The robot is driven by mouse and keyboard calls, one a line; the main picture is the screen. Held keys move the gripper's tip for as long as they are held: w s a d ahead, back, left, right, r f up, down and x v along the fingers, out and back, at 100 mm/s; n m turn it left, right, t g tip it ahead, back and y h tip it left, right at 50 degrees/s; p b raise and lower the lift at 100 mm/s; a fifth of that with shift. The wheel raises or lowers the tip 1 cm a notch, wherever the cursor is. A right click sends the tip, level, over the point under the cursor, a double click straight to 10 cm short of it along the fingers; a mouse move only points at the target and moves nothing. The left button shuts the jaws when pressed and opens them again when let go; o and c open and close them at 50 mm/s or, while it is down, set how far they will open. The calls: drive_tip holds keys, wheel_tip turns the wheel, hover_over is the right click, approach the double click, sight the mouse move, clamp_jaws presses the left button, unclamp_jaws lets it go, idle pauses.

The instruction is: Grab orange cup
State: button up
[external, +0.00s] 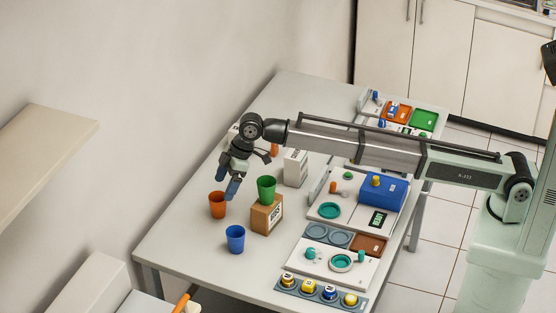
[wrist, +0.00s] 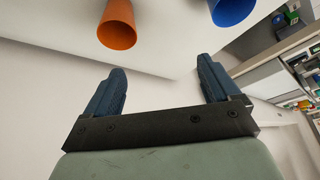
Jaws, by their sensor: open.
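The orange cup (external: 217,206) stands upright on the table at the left, near the table's wall-side edge. It also shows at the top of the wrist view (wrist: 117,26), beyond my fingertips and nearer the left finger. My gripper (external: 227,183) is open and empty, just above and slightly right of the cup in the external view. In the wrist view my gripper (wrist: 160,80) has its two blue fingers spread wide, with nothing between them. The cup is apart from the fingers in the wrist view.
A green cup (external: 266,188) stands on a cardboard box (external: 266,216) to the right. A blue cup (external: 235,239) stands in front; a blue cup also shows in the wrist view (wrist: 231,10). A white box (external: 295,168) and trays (external: 330,262) lie farther right. The table's front left is clear.

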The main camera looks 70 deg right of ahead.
approach(216, 203)
drive_tip(key=d+r, duration=0.1)
drive_tip(key=d, duration=0.2)
drive_tip(key=shift+h, duration=0.3)
drive_tip(key=x, duration=0.8)
drive_tip(key=shift+a+f, duration=0.15)
drive_tip(key=shift+f, duration=0.1)
drive_tip(key=shift+w+x, duration=0.2)
drive_tip(key=shift+x, duration=2.4)
drive_tip(key=shift+a+r, duration=0.1)
drive_tip(key=shift+c, duration=0.4)
drive_tip(key=c, duration=0.9)
